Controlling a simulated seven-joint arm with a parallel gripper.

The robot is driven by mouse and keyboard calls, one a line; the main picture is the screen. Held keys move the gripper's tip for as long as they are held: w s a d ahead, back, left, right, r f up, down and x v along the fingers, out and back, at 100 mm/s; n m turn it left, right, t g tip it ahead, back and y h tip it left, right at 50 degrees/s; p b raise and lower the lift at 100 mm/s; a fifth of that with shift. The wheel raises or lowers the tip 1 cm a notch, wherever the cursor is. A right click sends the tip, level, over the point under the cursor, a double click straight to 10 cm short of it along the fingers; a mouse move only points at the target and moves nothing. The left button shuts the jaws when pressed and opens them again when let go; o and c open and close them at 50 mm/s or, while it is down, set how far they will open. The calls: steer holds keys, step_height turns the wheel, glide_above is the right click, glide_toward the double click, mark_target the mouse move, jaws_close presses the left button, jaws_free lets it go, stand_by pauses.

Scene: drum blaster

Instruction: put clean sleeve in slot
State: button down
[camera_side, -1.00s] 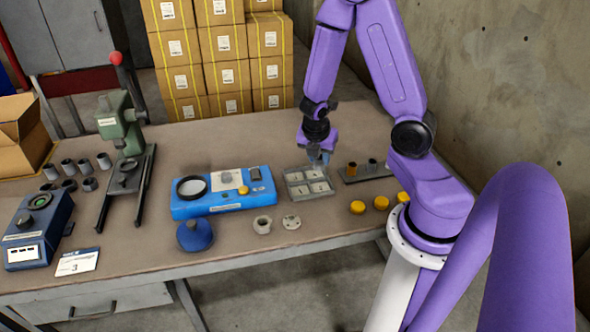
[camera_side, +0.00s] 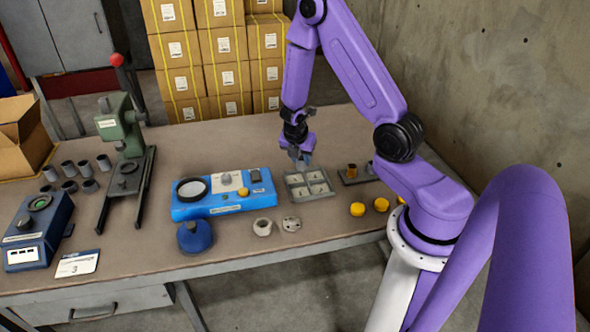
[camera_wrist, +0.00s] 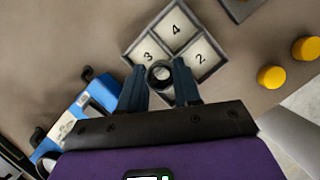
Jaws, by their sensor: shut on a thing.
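My gripper (camera_side: 302,160) is shut on a small grey sleeve, whose open round end (camera_wrist: 160,73) shows between the fingertips in the wrist view. The grey tray (camera_side: 318,197) has numbered square slots and lies just below the gripper. In the wrist view the tray (camera_wrist: 188,46) shows slots marked 3, 4 and 2. The held sleeve and fingers hide the fourth slot. The sleeve overlaps the tray's near corner in that view; its height above the tray is hard to tell. In the side view the held sleeve is too small to make out.
A dark rack (camera_side: 358,179) with a rust-brown sleeve (camera_side: 351,170) stands right of the tray. Yellow caps (camera_side: 357,209) lie in front of it. A blue tester (camera_side: 222,207) is left of the tray. A card marked 3 (camera_side: 78,263) lies near the left front.

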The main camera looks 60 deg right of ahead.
steer(key=w+f, duration=0.1)
steer(key=w+d+f, duration=0.1)
steer(key=f, duration=0.1)
steer(key=shift+w+d+f, duration=0.2)
steer(key=shift+w+f, duration=0.1)
steer(key=shift+w, duration=0.05)
steer(key=shift+w+f, duration=0.2)
steer(key=shift+f, duration=1.5)
steer(key=shift+f, duration=0.15)
steer(key=c, duration=1.1)
jaws_free()
